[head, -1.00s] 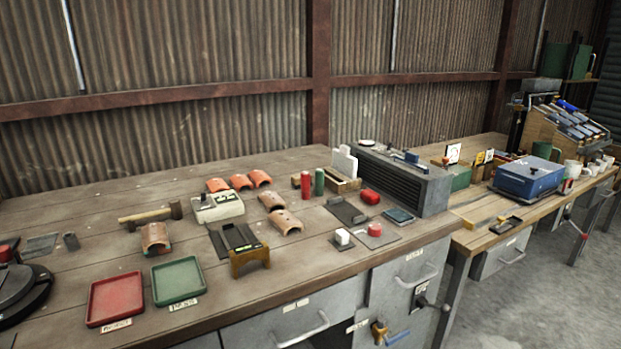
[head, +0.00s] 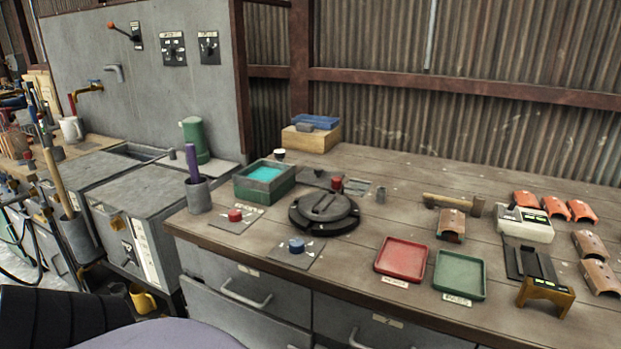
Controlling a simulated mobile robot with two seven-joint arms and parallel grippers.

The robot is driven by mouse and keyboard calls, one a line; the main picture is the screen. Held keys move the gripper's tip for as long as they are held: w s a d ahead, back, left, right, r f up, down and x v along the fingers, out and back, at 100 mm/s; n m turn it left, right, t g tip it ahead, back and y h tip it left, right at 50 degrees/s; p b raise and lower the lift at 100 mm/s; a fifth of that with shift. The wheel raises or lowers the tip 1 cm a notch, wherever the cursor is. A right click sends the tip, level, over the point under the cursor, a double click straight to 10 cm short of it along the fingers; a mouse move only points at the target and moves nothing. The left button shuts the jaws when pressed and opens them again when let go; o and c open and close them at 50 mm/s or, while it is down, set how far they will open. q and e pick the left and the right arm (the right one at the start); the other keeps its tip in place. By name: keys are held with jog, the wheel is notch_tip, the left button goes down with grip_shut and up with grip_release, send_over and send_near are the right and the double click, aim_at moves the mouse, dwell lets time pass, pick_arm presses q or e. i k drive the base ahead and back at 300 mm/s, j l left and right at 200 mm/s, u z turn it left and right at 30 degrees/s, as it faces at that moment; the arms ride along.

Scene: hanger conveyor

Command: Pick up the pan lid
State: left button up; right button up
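I cannot pick out a pan lid for certain. A dark round lidded thing (head: 324,211) lies flat on the wooden bench, left of the red tray, with a raised bar across its top; I cannot tell whether this is the pan lid. A red knob (head: 337,183) shows at its back edge. Neither of my grippers is in view.
A red tray (head: 402,260) and a green tray (head: 460,275) sit at the bench front. A box with turquoise content (head: 264,182) and a grey cup (head: 198,195) stand to the left. A blue button (head: 296,245) is in front. Tiles and a mallet lie right.

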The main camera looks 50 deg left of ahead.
aim_at(316, 177)
jog(key=u, duration=1.55)
